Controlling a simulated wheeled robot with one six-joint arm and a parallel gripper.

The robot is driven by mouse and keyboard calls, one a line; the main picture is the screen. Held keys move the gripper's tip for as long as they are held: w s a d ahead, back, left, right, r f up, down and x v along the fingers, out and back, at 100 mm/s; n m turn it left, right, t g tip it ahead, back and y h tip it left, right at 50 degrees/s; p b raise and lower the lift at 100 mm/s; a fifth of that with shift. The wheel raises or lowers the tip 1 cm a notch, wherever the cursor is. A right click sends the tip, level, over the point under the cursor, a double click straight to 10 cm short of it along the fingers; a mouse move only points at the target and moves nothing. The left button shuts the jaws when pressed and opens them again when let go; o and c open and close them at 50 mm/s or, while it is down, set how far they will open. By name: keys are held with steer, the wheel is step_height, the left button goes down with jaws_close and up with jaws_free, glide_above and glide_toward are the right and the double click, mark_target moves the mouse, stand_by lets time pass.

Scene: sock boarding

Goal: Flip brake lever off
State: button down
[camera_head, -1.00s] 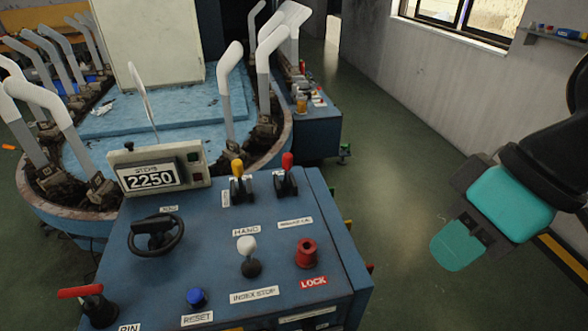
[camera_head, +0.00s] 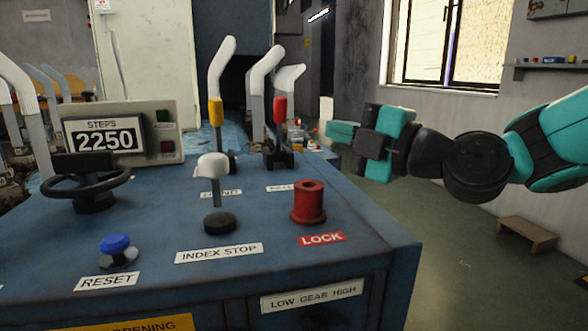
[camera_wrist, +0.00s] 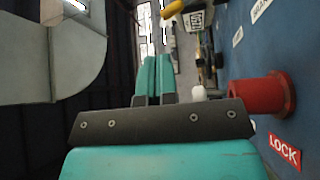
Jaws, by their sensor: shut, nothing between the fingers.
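A red-handled lever (camera_head: 280,110) stands upright at the back of the blue console (camera_head: 150,235). A yellow-handled lever (camera_head: 216,112) stands upright to its left. The labels in front of these two levers are partly hidden or blurred, so I cannot tell which one is the brake. My gripper (camera_head: 334,131) is shut and empty, pointing left, to the right of the red-handled lever and apart from it in the picture. The wrist view shows its two teal fingers (camera_wrist: 153,77) close together.
A red LOCK knob (camera_head: 309,202), a white-topped index stop lever (camera_head: 213,167), a blue RESET button (camera_head: 115,246) and a black handwheel (camera_head: 87,184) stand on the console. A steps counter (camera_head: 104,138) reads 2250. The floor right of the console is mostly clear.

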mark_target(286, 106)
steer(key=w+f+t+b, duration=0.1)
steer(key=w+d+f+n+t+b, duration=0.1)
steer(key=f+b, duration=0.1)
steer(key=shift+w+d+f+t, duration=0.15)
steer(key=shift+f+t, duration=0.1)
steer(key=shift+t, duration=0.05)
steer(key=shift+w+d+n+t+b, duration=0.25)
steer(key=shift+w+n+t+b, duration=0.05)
steer(key=shift+t+b, duration=0.1)
steer(key=shift+w+d, duration=0.1)
steer(key=shift+d, duration=0.05)
steer(key=shift+r, duration=0.15)
steer(key=shift+w+r, duration=0.1)
steer(key=p+x, duration=0.6)
steer(key=x, duration=0.8)
